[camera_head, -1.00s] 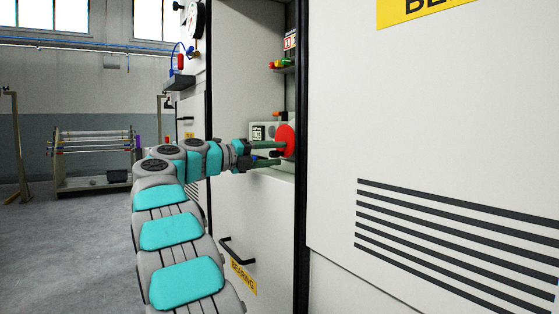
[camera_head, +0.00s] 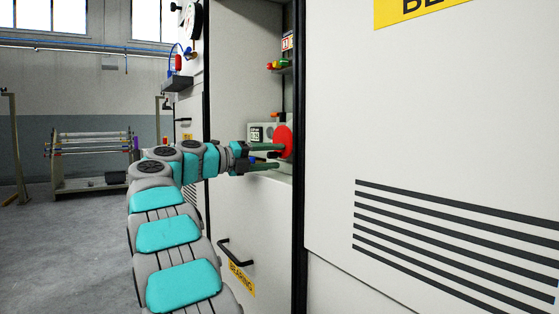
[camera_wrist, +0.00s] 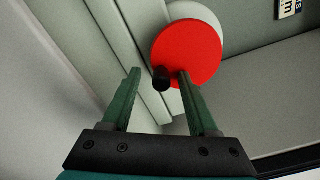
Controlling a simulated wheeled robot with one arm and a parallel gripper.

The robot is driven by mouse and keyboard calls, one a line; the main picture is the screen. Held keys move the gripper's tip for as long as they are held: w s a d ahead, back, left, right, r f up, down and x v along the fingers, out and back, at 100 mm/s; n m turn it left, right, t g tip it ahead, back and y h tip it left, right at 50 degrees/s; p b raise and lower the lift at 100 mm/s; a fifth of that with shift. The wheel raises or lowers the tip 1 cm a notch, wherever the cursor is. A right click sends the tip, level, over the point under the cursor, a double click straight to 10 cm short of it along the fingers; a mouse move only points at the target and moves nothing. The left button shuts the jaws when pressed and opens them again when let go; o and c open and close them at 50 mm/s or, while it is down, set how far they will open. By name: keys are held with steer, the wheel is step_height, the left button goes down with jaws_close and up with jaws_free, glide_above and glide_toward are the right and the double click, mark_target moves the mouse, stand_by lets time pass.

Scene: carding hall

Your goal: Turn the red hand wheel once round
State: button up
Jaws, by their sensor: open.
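The red hand wheel (camera_head: 284,142) is a flat red disc in the recess of the machine's side, near the middle of the head view. In the wrist view the wheel (camera_wrist: 195,45) fills the upper middle, with a pale round part behind it. A short black knob (camera_wrist: 161,78) stands out near its lower left edge. My gripper (camera_wrist: 158,72) is open, with green fingers pointing at the wheel. The knob appears between the two fingertips, and the right fingertip overlaps the wheel's lower edge. I cannot tell whether either finger touches it. In the head view my gripper (camera_head: 279,156) reaches the wheel from the left.
A grey box with a small display (camera_head: 257,134) is behind the wheel. A dark post and a large white panel (camera_head: 430,130) stand close on the right. A drawer-like door with a black handle (camera_head: 235,252) is below. Open floor lies left.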

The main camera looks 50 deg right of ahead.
steer(key=shift+v, duration=3.2)
steer(key=shift+w+r, duration=0.1)
